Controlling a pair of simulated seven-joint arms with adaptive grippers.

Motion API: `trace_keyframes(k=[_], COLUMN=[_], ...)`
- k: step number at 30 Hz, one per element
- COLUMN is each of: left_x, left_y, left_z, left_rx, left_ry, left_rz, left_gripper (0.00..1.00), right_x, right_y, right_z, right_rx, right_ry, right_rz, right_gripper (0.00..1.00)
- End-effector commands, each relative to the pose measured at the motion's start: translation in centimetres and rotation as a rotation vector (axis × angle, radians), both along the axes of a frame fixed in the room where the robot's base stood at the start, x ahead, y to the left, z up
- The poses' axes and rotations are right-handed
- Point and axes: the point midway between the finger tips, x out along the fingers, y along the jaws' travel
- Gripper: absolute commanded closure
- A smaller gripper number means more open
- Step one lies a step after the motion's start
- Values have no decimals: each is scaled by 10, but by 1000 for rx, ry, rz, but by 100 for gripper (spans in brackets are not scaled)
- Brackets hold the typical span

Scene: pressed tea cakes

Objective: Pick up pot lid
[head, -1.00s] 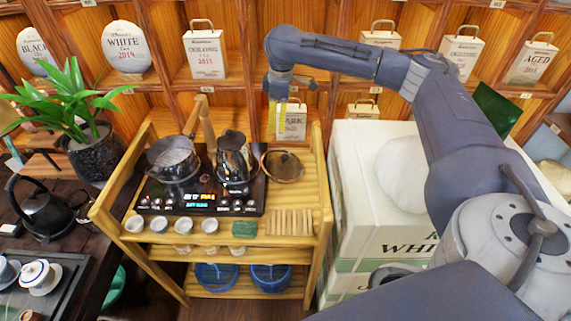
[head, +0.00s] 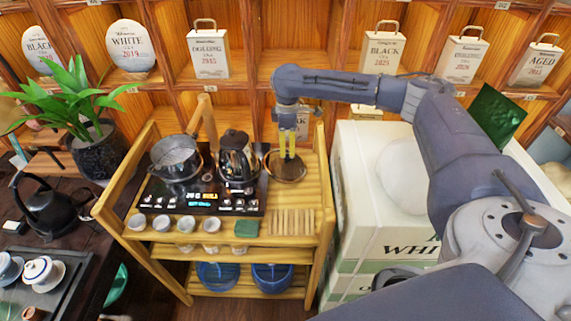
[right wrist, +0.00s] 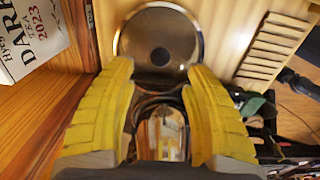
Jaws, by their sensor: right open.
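The pot lid (head: 285,172) is a round, dark disc with a metal rim, lying flat on the top of the wooden cart, right of the kettle. It also shows in the right wrist view (right wrist: 158,25), with a dark knob at its middle. My right gripper (head: 287,154) points down over the lid, its yellow fingers overlapping the lid's far part in the head view. In the right wrist view the fingers (right wrist: 160,72) are spread, with nothing held between them. I cannot tell whether they touch the lid. My left gripper is not in view.
The kettle (head: 237,158) and an open pot (head: 175,155) stand on the dark cooker (head: 180,198) left of the lid. Several small cups and a slatted wooden rack (head: 283,221) sit along the cart's front. White boxes (head: 375,225) stand right of the cart.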

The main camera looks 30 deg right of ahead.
Motion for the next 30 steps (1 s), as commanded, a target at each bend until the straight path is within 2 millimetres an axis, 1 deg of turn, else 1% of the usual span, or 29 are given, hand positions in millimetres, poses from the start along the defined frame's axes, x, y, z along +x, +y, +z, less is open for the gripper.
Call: trace_keyframes(k=[3, 11, 14, 21, 23, 30], left_x=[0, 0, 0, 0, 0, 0], left_y=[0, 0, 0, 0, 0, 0], left_z=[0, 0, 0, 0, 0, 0], left_rx=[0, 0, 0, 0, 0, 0], left_ry=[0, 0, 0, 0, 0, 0], left_rz=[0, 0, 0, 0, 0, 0], left_gripper=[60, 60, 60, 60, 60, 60], right_x=[0, 0, 0, 1, 1, 1], right_y=[0, 0, 1, 2, 1, 1], right_z=[-7, -15, -25, -54, -59, -62], right_rx=[0, 0, 0, 0, 1, -1], right_ry=[0, 1, 2, 2, 1, -1], right_rz=[-1, -1, 0, 0, -1, 0], right_gripper=[48, 48, 48, 48, 48, 48])
